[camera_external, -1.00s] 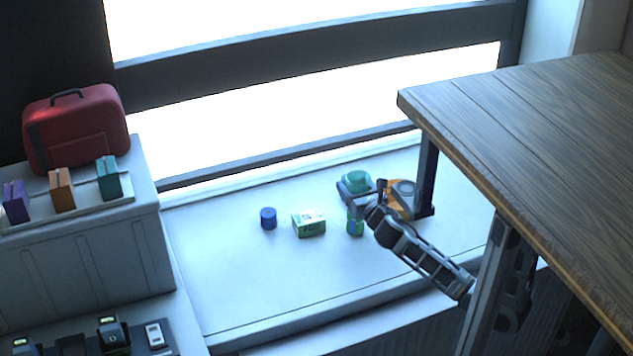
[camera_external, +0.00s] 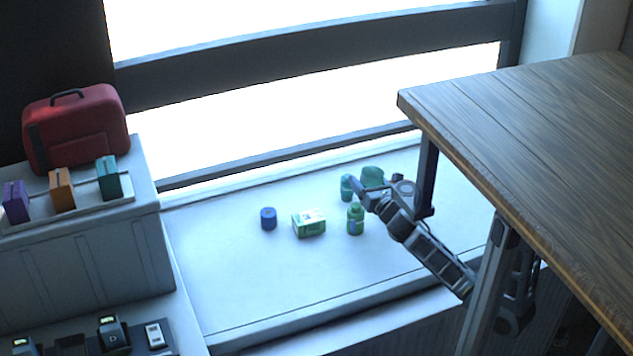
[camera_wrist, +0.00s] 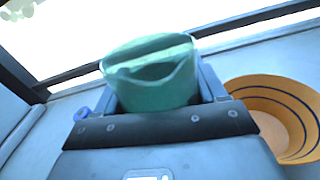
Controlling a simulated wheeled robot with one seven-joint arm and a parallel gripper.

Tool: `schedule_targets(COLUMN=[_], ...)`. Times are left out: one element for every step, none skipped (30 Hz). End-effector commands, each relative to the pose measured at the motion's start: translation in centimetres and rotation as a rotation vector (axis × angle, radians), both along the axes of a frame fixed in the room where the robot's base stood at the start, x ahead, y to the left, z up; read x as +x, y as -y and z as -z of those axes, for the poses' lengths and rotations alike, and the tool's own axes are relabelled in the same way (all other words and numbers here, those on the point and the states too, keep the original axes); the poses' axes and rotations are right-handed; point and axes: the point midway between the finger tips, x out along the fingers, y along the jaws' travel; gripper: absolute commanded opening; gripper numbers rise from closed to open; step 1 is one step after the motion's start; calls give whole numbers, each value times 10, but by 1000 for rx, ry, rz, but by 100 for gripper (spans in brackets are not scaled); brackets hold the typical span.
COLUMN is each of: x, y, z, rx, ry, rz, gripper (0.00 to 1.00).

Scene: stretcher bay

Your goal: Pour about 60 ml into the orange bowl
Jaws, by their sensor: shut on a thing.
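My gripper (camera_wrist: 152,100) is shut on a green jug (camera_wrist: 160,92), with a finger on each side of it. In the wrist view the jug's open top and lip show, but no liquid can be made out. In the external view the jug (camera_external: 373,177) is held above the sill at the right, by the table leg. The orange bowl (camera_wrist: 302,122), with dark blue rings, lies to the right of the jug in the wrist view. In the external view the bowl is hidden behind my arm and the jug.
A green bottle (camera_external: 355,220) and a teal container (camera_external: 347,188) stand close to my gripper. A green-and-white box (camera_external: 309,223) and a blue tin (camera_external: 268,218) stand farther left on the sill (camera_external: 235,270). A wooden tabletop (camera_external: 530,130) overhangs at right.

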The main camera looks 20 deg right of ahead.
Motion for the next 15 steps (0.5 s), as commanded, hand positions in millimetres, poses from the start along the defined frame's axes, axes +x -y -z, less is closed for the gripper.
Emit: schedule_targets(x=[0, 1, 1, 1, 2, 2, 2, 2, 3, 3, 4, 4, 4, 4, 5], y=[2, 3, 5, 6, 7, 9, 10, 12, 13, 15, 16, 17, 18, 20, 21], z=[3, 4, 6, 8, 4, 3, 2, 2, 2, 2, 2, 4, 9, 12, 14], rx=[23, 40, 64, 84, 103, 129, 149, 167, 192, 212, 230, 255, 273, 290, 315], ry=[-5, -9, -14, -18, -22, -27, -32, -36, -43, -47, -51, -57, -62, -66, -70], rz=[1, 2, 2, 2, 2, 2, 2, 2, 3, 3, 3, 1, 2, 2, 1], gripper=[36, 36, 36, 36, 36, 36, 36, 36, 36, 36, 36, 36, 36, 36, 36])
